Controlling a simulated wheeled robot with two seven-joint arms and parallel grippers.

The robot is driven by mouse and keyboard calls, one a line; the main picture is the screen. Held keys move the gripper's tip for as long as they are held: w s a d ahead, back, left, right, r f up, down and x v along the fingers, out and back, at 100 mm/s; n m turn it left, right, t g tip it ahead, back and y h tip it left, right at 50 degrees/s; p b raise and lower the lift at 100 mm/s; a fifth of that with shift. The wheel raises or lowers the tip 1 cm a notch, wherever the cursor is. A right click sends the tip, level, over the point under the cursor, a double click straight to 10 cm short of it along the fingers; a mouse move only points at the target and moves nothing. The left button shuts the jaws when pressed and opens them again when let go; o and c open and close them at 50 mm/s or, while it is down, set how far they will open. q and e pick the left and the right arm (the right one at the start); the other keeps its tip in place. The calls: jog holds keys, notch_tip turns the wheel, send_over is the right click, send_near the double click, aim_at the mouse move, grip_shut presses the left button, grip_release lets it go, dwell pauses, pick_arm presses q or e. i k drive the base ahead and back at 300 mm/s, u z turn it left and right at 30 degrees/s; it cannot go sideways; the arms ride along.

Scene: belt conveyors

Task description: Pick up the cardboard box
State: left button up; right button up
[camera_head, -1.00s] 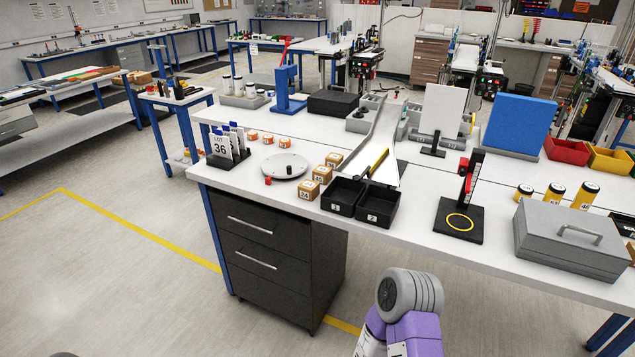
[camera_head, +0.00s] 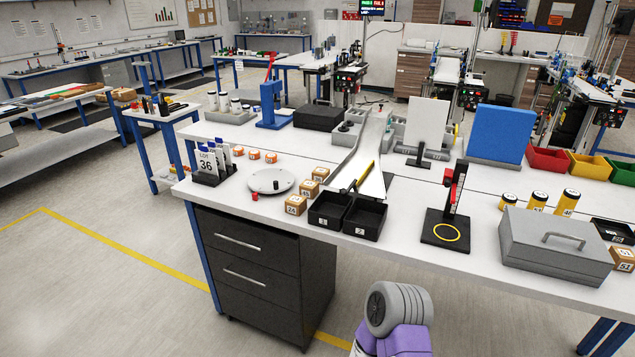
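Several small brown cardboard boxes with number labels stand on the white workbench (camera_head: 400,224). A front box (camera_head: 296,205), a middle box (camera_head: 309,188) and a back box (camera_head: 320,174) form a row left of the sloping chute. Which one the task means cannot be told. A grey and purple link of my arm shows at the bottom, below the bench front. Neither gripper is in view.
Two black bins (camera_head: 347,216) stand at the front edge below the chute (camera_head: 372,150). A round grey plate (camera_head: 271,181) lies left of the boxes. A black stand (camera_head: 446,225) rises right of the bins. Drawers (camera_head: 250,260) fill the bench's left underside. Floor at lower left is clear.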

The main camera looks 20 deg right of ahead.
aim_at(319, 173)
jog(key=k, duration=0.8)
jog(key=u, duration=1.25)
jog(key=i, duration=1.95)
jog(key=z, duration=1.35)
jog(key=i, duration=0.85)
jog(key=z, duration=0.8)
